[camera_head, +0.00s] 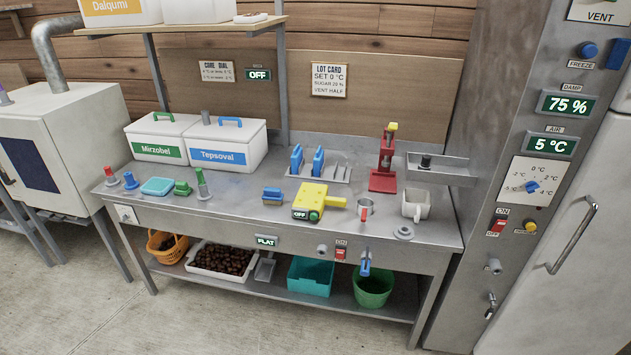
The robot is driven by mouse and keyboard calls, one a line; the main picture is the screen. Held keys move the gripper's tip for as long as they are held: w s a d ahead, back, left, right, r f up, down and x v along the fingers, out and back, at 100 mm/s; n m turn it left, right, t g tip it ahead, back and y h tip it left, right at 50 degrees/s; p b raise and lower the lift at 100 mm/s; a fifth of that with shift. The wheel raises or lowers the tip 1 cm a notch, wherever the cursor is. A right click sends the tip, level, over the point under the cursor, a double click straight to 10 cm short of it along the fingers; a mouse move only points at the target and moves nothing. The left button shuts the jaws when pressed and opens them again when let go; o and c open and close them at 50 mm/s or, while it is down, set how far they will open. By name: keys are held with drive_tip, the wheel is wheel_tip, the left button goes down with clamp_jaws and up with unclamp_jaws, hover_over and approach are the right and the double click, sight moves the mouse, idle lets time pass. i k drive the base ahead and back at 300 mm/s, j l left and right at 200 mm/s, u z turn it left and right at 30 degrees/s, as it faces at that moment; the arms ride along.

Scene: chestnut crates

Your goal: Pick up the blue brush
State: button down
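A small blue block-shaped piece (272,193), which looks like the blue brush, lies on the metal workbench (235,222) left of the yellow device. Its lower part looks greyish, but it is too small to make out bristles. Two upright blue-handled tools (318,161) stand in a slotted rack (338,175) behind it. My gripper is not in view.
Lidded boxes (228,146), a light-blue tray (157,187) and small knobbed pieces are left. Bare bench lies around the blue piece's front.

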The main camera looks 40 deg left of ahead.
sight(271, 195)
drive_tip(key=u, duration=2)
drive_tip(key=i+u, duration=0.2)
drive_tip(key=i, duration=0.35)
drive_tip(key=i+u, duration=0.2)
drive_tip(key=i, duration=0.35)
drive_tip(key=i+l+u, duration=0.15)
drive_tip(key=i, duration=0.4)
drive_tip(key=i+l+u, duration=0.2)
drive_tip(key=i, duration=0.35)
